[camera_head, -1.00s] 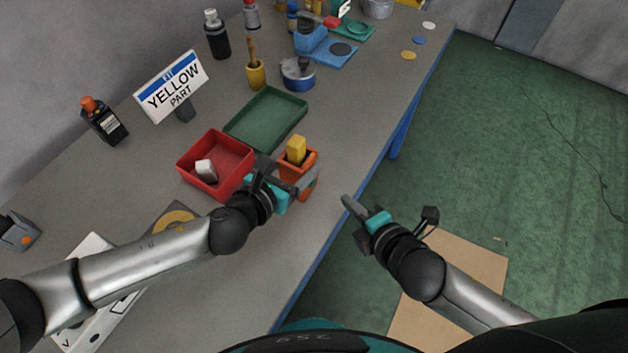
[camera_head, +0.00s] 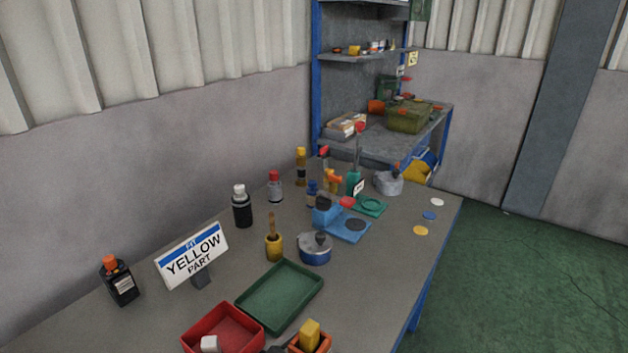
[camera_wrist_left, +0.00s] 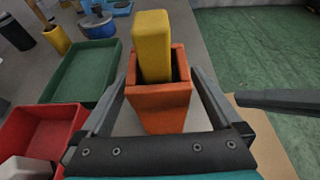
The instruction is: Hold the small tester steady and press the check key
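No part that I can clearly recognise as the tester or its check key shows now. In the left wrist view, an orange open-topped holder (camera_wrist_left: 160,105) with a yellow block (camera_wrist_left: 154,45) standing in it lies between the fingers of my left gripper (camera_wrist_left: 158,75). The fingers flank the holder closely; whether they press on it is unclear. In the head view, the holder (camera_head: 324,348) and yellow block (camera_head: 310,333) show at the bottom edge. A grey finger, likely of my right gripper (camera_wrist_left: 280,101), enters the left wrist view from the right; its opening is hidden.
A red tray (camera_head: 248,318) with a white block (camera_head: 210,343) and a green tray (camera_head: 280,296) stand beside the holder. Behind are a YELLOW PART sign (camera_head: 191,255), a blue pot (camera_head: 315,250), several bottles and a blue stand (camera_head: 349,231). The table's right edge drops to green floor.

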